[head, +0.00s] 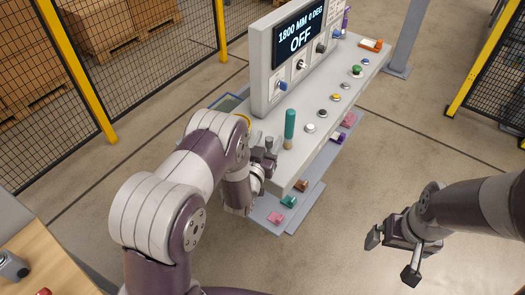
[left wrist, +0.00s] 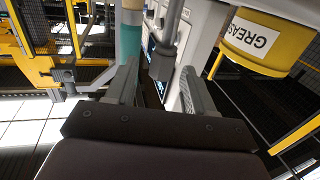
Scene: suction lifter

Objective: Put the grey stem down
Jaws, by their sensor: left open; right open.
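The grey stem (head: 269,144) stands at the near left end of the console's ledge, beside a teal handle (head: 289,124). In the left wrist view the grey stem (left wrist: 171,35) has a blocky end and shows between my left gripper's fingers (left wrist: 158,92), with gaps visible on both sides. My left gripper (head: 262,160) is open at the ledge's near end; my arm partly hides it in the head view. Whether the stem's foot touches a surface is hidden. My right gripper (head: 391,256) is open and empty over the floor at the lower right.
The console (head: 318,150) carries several buttons and a display (head: 299,35) reading OFF. A yellow grease container (left wrist: 258,42) is close to the left gripper. Coloured pedals (head: 289,201) sit low at the console's foot. Open floor lies right of the console, with mesh fences beyond.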

